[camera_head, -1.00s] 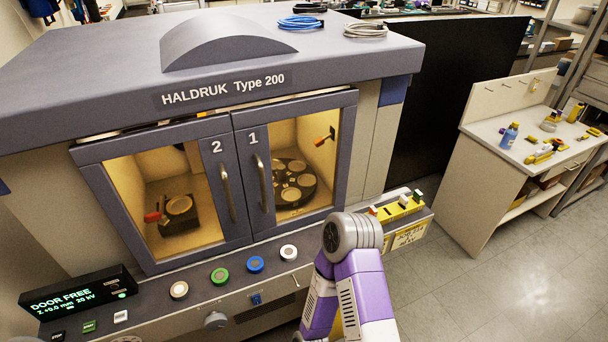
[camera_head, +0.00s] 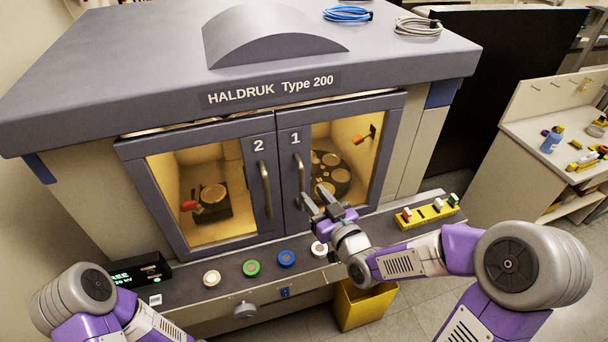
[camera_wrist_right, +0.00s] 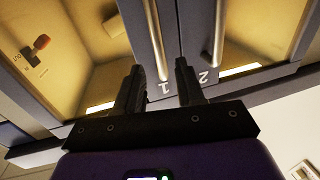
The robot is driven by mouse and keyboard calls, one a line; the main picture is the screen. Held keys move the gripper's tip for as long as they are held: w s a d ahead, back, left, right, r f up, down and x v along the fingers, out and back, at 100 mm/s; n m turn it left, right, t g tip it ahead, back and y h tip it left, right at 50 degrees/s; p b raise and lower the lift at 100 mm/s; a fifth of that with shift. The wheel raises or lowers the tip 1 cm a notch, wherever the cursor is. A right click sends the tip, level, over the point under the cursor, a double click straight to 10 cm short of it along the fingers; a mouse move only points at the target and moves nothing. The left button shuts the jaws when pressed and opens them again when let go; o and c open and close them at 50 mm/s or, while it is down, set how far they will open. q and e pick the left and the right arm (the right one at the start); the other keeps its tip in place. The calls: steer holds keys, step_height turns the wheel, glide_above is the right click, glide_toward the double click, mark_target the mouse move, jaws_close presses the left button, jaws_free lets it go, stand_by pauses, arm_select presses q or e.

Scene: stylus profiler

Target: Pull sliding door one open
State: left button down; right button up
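Sliding door one (camera_head: 346,222), marked "1", is the right-hand glazed door of the grey HALDRUK machine. It stands closed against door two (camera_head: 215,242). Door one's upright bar handle (camera_head: 298,172) is near its left edge. My right gripper (camera_head: 313,198) is in front of door one, close to the handle's lower end. The right wrist view is turned upside down; there the right gripper (camera_wrist_right: 160,72) has its two dark fingers apart, with the handle (camera_wrist_right: 155,38) lined up between them. I cannot tell whether they surround it. My left arm shows at lower left, its gripper out of view.
A front ledge holds several round buttons, including a blue one (camera_head: 286,258), and a display (camera_head: 140,272). A yellow block with switches (camera_head: 428,213) stands at the ledge's right end, near my right forearm. A yellow bin (camera_head: 362,305) is below.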

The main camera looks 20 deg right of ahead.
mark_target(303, 182)
steer(key=shift+p+x, duration=0.45)
steer(key=shift+x, duration=3.15)
jaws_close()
